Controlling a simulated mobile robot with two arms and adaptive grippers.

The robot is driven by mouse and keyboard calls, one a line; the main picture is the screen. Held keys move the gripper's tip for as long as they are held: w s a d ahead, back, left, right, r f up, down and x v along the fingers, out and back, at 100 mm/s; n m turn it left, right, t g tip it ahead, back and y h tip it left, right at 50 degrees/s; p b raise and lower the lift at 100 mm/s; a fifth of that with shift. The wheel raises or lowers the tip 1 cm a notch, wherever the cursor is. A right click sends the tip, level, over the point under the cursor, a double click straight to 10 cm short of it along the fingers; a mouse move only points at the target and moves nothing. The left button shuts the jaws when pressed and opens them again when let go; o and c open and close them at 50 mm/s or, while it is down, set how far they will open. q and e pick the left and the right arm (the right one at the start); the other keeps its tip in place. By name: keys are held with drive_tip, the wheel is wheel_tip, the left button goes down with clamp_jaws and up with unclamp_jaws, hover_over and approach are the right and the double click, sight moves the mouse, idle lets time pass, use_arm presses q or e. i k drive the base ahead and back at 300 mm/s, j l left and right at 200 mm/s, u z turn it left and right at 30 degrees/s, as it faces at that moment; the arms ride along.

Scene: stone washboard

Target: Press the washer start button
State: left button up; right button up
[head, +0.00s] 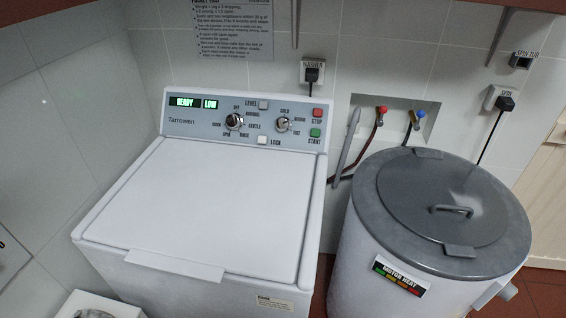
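The white top-loading washer (200,215) stands left of centre with its lid closed. Its grey control panel (210,123) runs along the back edge. The green START button (315,133) is at the panel's right end, just below the red STOP button (317,113). The lit display (193,103) reads READY and LOW. Two knobs, a dial (234,122) and a temperature knob (283,125), sit between them, with a LEVEL button (263,104) and a LOCK button (262,140). Neither gripper shows in the head view.
A round spin dryer (370,245) with a grey lid (445,205) stands to the right. Red and blue taps with hoses are in a wall recess (395,112) behind. Plugs sit in wall sockets labelled WASHER (313,66) and SPIN. A white object (95,303) is at bottom left.

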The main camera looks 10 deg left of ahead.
sight(314, 132)
drive_tip(key=i+l, duration=0.1)
drive_tip(key=l, duration=0.4)
drive_tip(key=i+l, duration=0.1)
drive_tip(key=l, duration=0.4)
drive_tip(key=u, duration=1.6)
